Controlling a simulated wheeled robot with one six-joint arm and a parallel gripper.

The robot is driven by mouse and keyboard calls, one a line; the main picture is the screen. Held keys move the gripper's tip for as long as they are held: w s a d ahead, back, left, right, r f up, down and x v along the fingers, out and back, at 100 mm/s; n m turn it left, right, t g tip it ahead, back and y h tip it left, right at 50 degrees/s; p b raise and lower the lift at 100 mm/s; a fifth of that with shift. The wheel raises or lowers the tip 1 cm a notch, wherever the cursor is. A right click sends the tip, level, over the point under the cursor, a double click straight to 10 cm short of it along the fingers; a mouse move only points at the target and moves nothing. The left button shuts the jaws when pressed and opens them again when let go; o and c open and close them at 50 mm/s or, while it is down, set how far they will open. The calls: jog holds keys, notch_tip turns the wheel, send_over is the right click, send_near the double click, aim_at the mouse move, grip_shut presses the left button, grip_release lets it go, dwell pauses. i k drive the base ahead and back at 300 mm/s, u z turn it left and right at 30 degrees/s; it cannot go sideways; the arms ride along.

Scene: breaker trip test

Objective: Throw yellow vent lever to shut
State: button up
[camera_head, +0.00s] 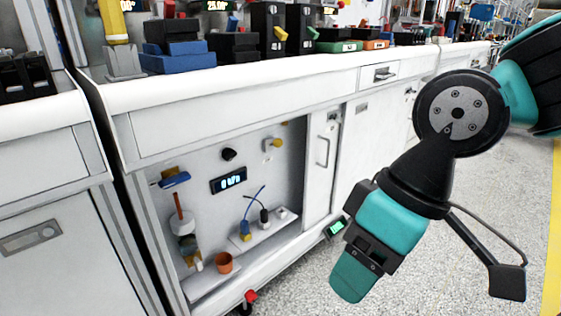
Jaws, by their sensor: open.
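A small yellow lever (275,143) sits on a pale fitting on the back wall of the open cabinet recess, up and right of a display (229,180). It looks like the vent lever, but it is too small to tell its position. A larger yellow upright handle (113,22) stands on a grey base on the bench top at the upper left. My gripper (352,272) hangs at the lower right in front of the cabinet, pointing down, apart from both yellow parts. It is open, and nothing shows in it; its fingertips are partly hidden from this angle.
The recess also holds a black knob (229,154), a blue-handled part (174,180), an orange cup (223,263) and a white ledge with plugs (265,228). A sliding panel (322,165) borders its right side. Open floor (440,265) lies at right.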

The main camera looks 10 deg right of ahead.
aim_at(278, 142)
jog(key=z, duration=1.75)
jog(key=i, duration=0.75)
jog(key=u, duration=2.7)
